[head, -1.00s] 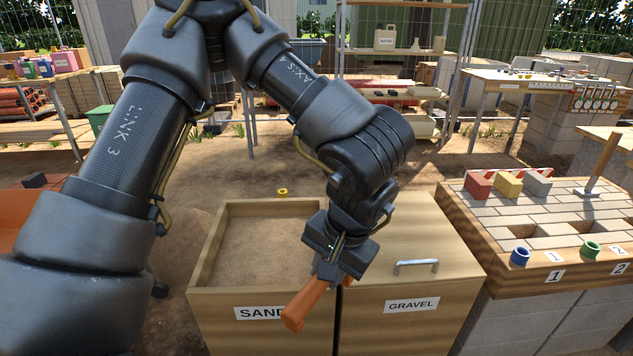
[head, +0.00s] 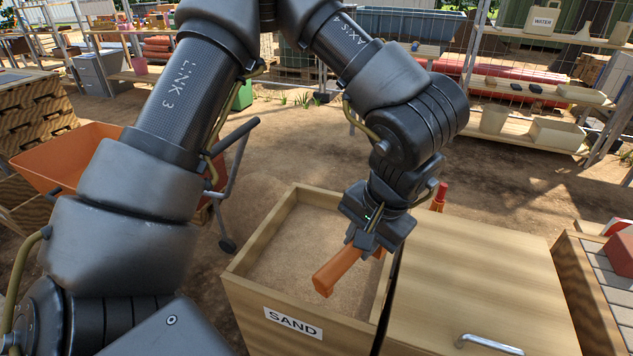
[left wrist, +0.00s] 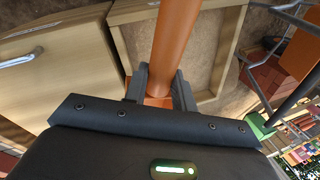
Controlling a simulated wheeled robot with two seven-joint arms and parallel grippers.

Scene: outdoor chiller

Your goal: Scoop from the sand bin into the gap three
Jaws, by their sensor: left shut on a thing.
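My left gripper (head: 365,240) is shut on an orange handle (head: 338,270), tilted down toward the front left of the picture. The handle also shows between the fingers in the left wrist view (left wrist: 176,40). The far end of the held tool is hidden by the gripper in the head view. The open wooden sand bin (head: 250,290), labelled SAND, lies below, and the gripper is above its right side. Pale sand (head: 300,250) fills it. Gap three is not in view. My right gripper is not in view.
The closed gravel lid (head: 480,280) with a metal handle adjoins the sand bin at right. A paved bench edge with a red block (head: 620,250) stands at far right. An orange wheelbarrow (head: 70,155) is at left. Open dirt lies behind the bin.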

